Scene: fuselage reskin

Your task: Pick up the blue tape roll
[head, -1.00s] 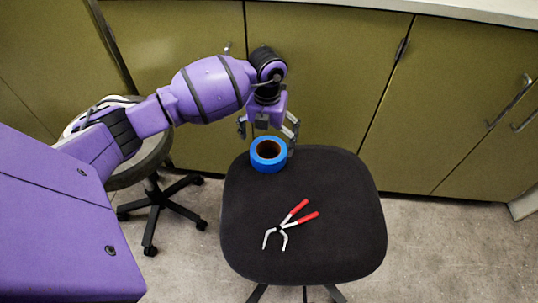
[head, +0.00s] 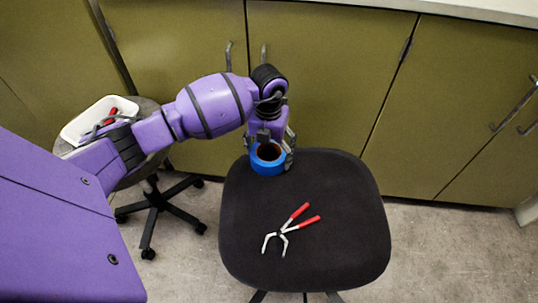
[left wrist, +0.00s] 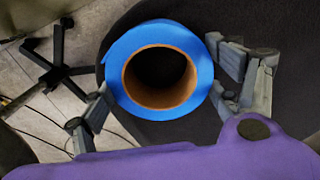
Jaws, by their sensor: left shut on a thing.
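The blue tape roll (head: 267,160) with a brown cardboard core sits at the back left edge of the dark chair seat (head: 345,215). My left gripper (head: 268,146) points down over it from behind, with a finger on each side of the roll. In the left wrist view the tape roll (left wrist: 160,70) lies between the two grey fingers (left wrist: 165,108), which are shut on its outer sides. The roll appears to be at seat level; I cannot tell whether it is lifted. My right gripper is not in view.
Pliers with red handles (head: 290,228) lie on the seat in front of the roll. A white bin (head: 92,115) with red-handled items stands on a second stool at the left, partly behind my arm. Green cabinets (head: 330,80) close off the back.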

